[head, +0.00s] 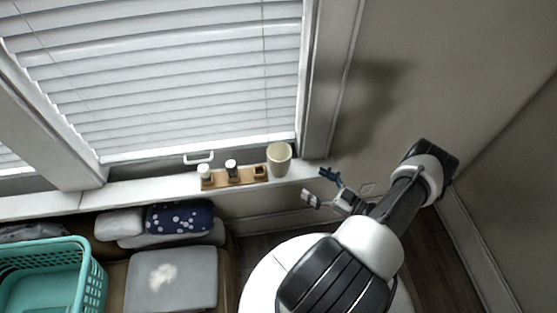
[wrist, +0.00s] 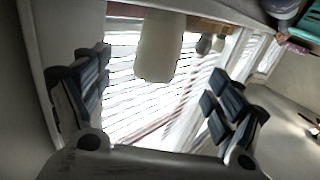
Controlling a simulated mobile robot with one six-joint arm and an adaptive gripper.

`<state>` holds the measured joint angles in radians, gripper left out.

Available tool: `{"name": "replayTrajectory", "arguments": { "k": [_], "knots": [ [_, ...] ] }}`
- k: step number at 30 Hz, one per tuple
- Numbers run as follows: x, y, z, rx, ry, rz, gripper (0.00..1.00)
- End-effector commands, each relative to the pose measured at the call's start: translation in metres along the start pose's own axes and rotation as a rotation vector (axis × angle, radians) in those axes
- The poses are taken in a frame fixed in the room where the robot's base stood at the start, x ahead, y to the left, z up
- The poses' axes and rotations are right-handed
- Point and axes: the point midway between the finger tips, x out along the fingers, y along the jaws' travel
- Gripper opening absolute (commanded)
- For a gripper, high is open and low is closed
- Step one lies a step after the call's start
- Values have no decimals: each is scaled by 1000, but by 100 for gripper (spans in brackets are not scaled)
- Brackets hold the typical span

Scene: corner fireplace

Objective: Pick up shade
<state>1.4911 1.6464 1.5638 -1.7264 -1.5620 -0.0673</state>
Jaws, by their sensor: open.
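The shade appears to be the cream, cup-shaped piece (head: 279,158) at the right end of the window sill. In the head view it stands upright, with its open rim facing up. In the wrist view the shade (wrist: 160,45) shows upside down at the top middle, between my fingers in the picture. My gripper (head: 319,187) is open and empty, just right of the shade and in front of the sill. In the wrist view the fingers of my gripper (wrist: 158,68) are spread wide, and neither touches the shade.
A wooden tray (head: 220,181) with small jars stands on the sill left of the shade. The blinds (head: 170,75) are behind, and the window frame (head: 318,80) rises close on the right. Folded cushions (head: 180,217) and a teal basket (head: 98,284) are lower left.

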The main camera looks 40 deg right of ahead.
Motion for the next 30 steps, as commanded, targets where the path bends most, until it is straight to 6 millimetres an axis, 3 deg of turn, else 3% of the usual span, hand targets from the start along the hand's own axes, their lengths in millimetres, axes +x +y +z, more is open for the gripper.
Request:
{"name": "replayTrajectory", "arguments": {
  "k": [3, 9, 17, 25, 30],
  "knots": [
    [29, -2, 2, 0, 0, -8, 86],
    [68, -1, 1, -1, -1, -4, 86],
    [88, 0, 1, 0, -1, -1, 86],
    [126, -2, 4, -2, -2, -4, 86],
    [137, -2, 3, -1, -2, -1, 86]
  ]
}}
